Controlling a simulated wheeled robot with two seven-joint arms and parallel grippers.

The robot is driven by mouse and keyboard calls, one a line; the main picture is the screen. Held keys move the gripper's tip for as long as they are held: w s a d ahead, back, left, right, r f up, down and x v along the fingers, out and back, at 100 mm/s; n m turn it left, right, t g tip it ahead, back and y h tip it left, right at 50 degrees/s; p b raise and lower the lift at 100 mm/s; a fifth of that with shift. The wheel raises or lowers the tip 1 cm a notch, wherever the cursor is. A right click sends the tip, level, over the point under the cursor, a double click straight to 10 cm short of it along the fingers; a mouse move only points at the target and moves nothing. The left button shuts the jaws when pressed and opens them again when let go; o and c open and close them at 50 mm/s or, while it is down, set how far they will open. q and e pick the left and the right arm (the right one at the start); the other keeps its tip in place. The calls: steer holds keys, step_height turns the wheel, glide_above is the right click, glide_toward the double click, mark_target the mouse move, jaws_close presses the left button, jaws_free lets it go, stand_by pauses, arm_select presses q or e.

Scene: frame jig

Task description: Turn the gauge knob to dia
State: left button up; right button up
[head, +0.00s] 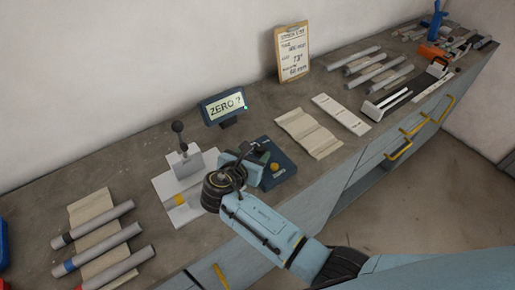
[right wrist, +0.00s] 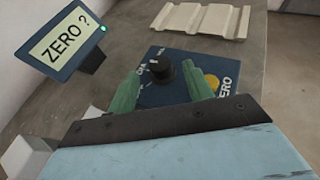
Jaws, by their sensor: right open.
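The gauge knob (right wrist: 162,71) is a black round knob with a white mark on a dark blue gauge box. In the right wrist view it stands between my right gripper's two green fingers, with gaps to the sides. My right gripper (right wrist: 163,88) is open. In the head view my right gripper (head: 243,160) is over the gauge box (head: 285,180) and hides the knob. A yellow button (right wrist: 211,82) sits beside the knob, near the word ZERO. The display (head: 223,106) reads "ZERO ?" with a green light. My left gripper is not in view.
A grey-white fixture (head: 190,165) with a black-knobbed lever stands left of the gauge box. Several grey tubes (head: 105,248) lie on a ribbed mat at the left. A clipboard (head: 292,52) leans on the wall. A beige ribbed mat (head: 309,133) lies right of the box.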

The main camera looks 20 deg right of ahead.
steer(key=v, duration=1)
steer(key=shift+f, duration=0.15)
